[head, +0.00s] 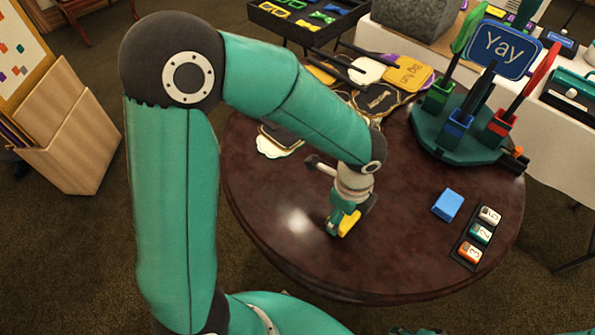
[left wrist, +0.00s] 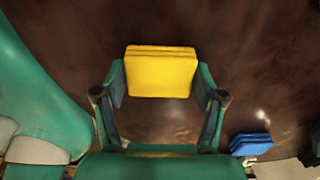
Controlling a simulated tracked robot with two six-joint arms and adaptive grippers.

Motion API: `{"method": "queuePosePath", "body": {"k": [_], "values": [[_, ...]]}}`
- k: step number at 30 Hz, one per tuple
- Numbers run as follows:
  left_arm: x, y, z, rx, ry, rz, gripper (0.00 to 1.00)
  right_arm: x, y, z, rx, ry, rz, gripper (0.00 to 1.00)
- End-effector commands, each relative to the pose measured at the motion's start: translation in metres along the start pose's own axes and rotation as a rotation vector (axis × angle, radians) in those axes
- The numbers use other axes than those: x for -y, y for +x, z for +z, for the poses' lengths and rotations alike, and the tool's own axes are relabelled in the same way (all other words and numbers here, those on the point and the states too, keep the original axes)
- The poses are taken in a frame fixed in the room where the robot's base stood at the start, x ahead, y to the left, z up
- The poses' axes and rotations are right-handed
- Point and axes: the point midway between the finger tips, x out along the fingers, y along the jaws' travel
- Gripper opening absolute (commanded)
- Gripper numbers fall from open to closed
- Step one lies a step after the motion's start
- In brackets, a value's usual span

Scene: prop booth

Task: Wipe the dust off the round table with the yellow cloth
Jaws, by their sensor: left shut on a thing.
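The round table (head: 400,265) is dark reddish brown and glossy. My left gripper (head: 342,220) is over its middle, pointing down, and is shut on the folded yellow cloth (head: 349,222). In the left wrist view the yellow cloth (left wrist: 161,73) sits square between the two fingers of the left gripper (left wrist: 160,88). I cannot tell whether the cloth touches the tabletop. A pale patch (head: 298,222) shows on the table left of the gripper; I cannot tell dust from shine. My right gripper is not in view.
A green stand (head: 455,145) with coloured holders is at the back right. Several signs (head: 380,97) are piled at the back. The table's front is clear.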

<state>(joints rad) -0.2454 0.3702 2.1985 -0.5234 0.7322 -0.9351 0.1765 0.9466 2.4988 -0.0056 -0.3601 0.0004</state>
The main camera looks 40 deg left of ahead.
Motion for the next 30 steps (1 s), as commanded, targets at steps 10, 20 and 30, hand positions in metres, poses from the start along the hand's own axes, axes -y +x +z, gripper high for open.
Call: {"method": "queuePosePath", "body": {"k": [10, 20, 30], "values": [[-0.001, -0.007, -0.022, 0.000, -0.015, 0.001, 0.37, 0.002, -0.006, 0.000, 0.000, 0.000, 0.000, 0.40], [-0.002, -0.046, -0.022, -0.002, -0.015, 0.001, 0.37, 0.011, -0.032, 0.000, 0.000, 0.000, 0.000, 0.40], [-0.002, -0.075, -0.021, -0.003, -0.017, 0.000, 0.37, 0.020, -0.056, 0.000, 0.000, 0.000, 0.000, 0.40]]}}
